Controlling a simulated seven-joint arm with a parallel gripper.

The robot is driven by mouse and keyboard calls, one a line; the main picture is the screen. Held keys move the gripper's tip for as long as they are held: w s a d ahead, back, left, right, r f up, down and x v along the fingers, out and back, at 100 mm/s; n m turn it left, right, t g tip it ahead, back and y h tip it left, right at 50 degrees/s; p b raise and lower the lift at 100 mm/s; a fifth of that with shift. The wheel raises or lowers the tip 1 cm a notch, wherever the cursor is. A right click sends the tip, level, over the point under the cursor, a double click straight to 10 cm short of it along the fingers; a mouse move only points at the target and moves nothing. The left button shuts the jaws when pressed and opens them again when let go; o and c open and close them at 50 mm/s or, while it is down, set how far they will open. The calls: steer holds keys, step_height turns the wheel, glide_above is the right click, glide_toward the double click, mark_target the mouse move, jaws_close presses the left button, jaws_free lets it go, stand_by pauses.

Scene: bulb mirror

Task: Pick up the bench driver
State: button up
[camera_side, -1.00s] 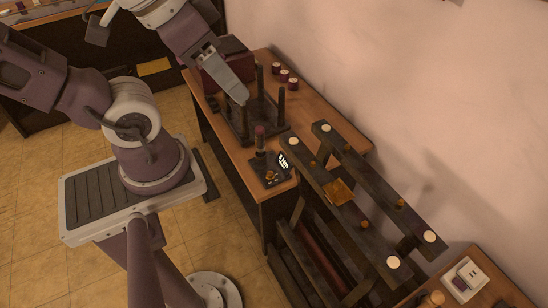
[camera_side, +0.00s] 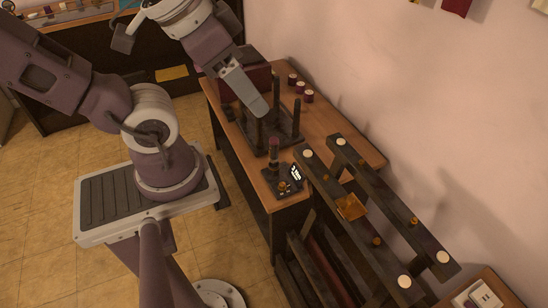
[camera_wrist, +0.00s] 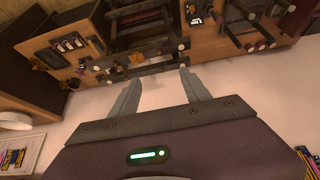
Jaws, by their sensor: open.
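An upright tool with a dark red top (camera_side: 274,147), which looks like the bench driver, stands at the back of a small dark unit (camera_side: 284,186) with a lit display, near the wooden table's front edge. The unit's lit display also shows at the top of the wrist view (camera_wrist: 196,19); I cannot make out the tool clearly there. My gripper (camera_side: 262,112) is above the dark frame with posts, up and left of the tool and apart from it. In the wrist view my gripper (camera_wrist: 160,77) has its two grey fingers spread, with nothing between them.
The dark frame with upright posts (camera_side: 297,118) stands on the wooden table (camera_side: 345,148) behind the tool. Several dark red, white-topped pieces (camera_side: 307,97) sit at the back. A dark rail rack (camera_side: 370,235) with an amber plate (camera_side: 350,207) stands to the right.

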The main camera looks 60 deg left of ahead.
step_height(320, 180, up, 6)
steer(key=w, duration=0.1)
steer(key=m+g, duration=0.6)
steer(key=m, duration=1.2)
glide_above(274, 154)
step_height(274, 154, down, 36)
steer(key=r, duration=0.1)
steer(key=f, duration=0.6)
steer(key=a+f, duration=0.1)
steer(key=f, duration=1.2)
steer(key=shift+w+a+f, duration=0.25)
steer(key=shift+w+f, duration=0.1)
steer(key=shift+f, duration=0.05)
jaws_close()
